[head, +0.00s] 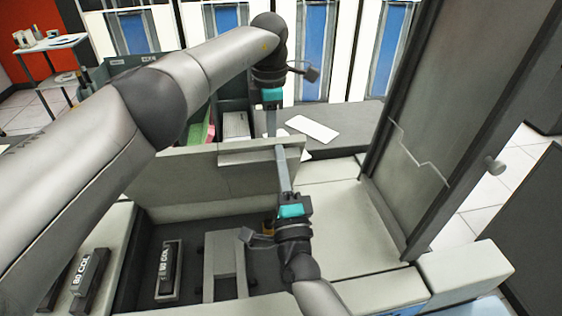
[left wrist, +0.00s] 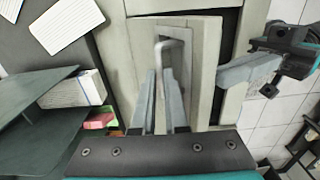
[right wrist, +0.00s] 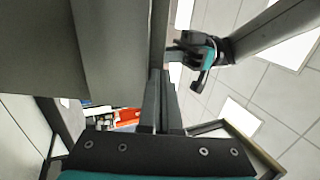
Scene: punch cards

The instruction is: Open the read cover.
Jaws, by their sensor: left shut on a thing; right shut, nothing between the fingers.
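The read cover (left wrist: 205,65) is a beige panel with a pale metal loop handle (left wrist: 176,45), seen in the left wrist view. A dark gap shows along its right side. My left gripper (left wrist: 160,75) is shut on the handle. In the head view the beige panel (head: 255,156) stands in front of my left gripper (head: 271,132) and hides the handle and fingertips. My right gripper (head: 280,148) is shut and empty, pointing up on the near side of the panel. It also shows in the left wrist view (left wrist: 222,76). In the right wrist view its fingers (right wrist: 160,75) are together.
White cards (head: 312,129) lie on the dark shelf behind. A card deck (left wrist: 75,90) stands in a dark tray beside the cover. A tall framed panel with a knob (head: 495,166) rises on the right.

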